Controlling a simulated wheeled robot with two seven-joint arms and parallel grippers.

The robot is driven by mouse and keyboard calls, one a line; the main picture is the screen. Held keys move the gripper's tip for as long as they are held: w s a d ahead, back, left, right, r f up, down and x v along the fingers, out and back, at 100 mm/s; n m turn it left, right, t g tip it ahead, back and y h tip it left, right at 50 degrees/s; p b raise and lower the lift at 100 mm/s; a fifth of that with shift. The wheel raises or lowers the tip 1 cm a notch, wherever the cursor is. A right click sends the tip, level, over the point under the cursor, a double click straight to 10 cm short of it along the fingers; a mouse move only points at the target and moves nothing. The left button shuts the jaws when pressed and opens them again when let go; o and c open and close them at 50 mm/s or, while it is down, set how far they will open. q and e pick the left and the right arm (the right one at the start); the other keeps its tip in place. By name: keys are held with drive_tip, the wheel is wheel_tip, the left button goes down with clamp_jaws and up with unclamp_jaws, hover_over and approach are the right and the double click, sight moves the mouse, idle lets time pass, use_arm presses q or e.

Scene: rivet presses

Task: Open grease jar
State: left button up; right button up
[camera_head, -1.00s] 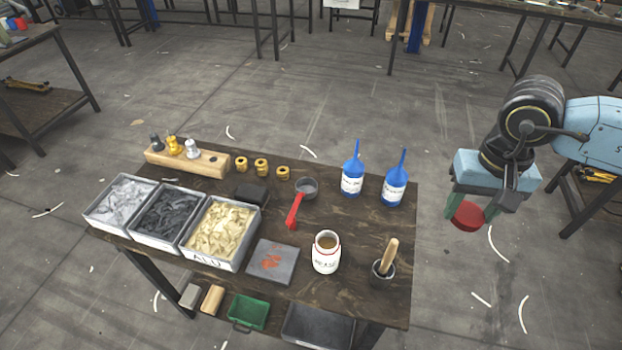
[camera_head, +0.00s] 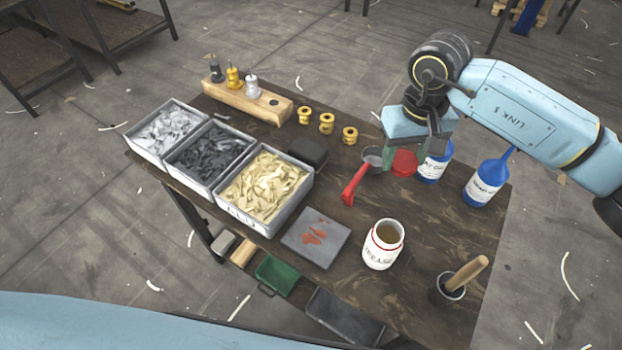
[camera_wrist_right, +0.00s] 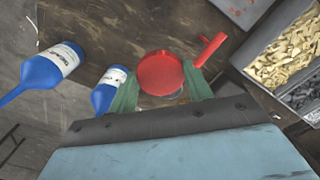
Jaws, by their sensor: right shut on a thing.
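The white grease jar (camera_head: 383,246) stands upright near the front of the dark wooden table, with its mouth open and brown grease showing inside. My right gripper (camera_head: 405,160) is shut on a round red lid (camera_head: 404,165), behind and slightly right of the jar. In the right wrist view the red lid (camera_wrist_right: 160,73) sits between the green fingertips. I cannot tell whether the lid touches the table. My left gripper does not show.
A red-handled scoop (camera_head: 353,188) lies just left of the lid. Blue bottles (camera_head: 486,181) stand right of it, one partly behind my gripper. A pot with a wooden-handled tool (camera_head: 449,287) stands at front right. Three bins (camera_head: 262,230) fill the left side.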

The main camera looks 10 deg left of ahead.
wheel_tip(320, 180, down, 3)
drive_tip(key=a+b, duration=0.1)
drive_tip(key=a, duration=0.1)
hover_over(378, 202)
drive_tip(key=shift+n, duration=0.3)
wheel_tip(378, 202, down, 6)
drive_tip(key=shift+f, duration=0.1)
wheel_tip(378, 202, down, 4)
drive_tip(key=shift+r+b, duration=0.2)
drive_tip(key=shift+b, duration=0.2)
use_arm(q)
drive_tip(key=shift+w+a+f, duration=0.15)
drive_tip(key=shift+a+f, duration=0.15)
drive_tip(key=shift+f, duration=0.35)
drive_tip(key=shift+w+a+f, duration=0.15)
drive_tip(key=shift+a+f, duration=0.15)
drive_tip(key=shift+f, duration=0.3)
use_arm(e)
drive_tip(key=shift+f, duration=0.15)
drive_tip(key=shift+f, duration=0.15)
drive_tip(key=o, duration=1.1)
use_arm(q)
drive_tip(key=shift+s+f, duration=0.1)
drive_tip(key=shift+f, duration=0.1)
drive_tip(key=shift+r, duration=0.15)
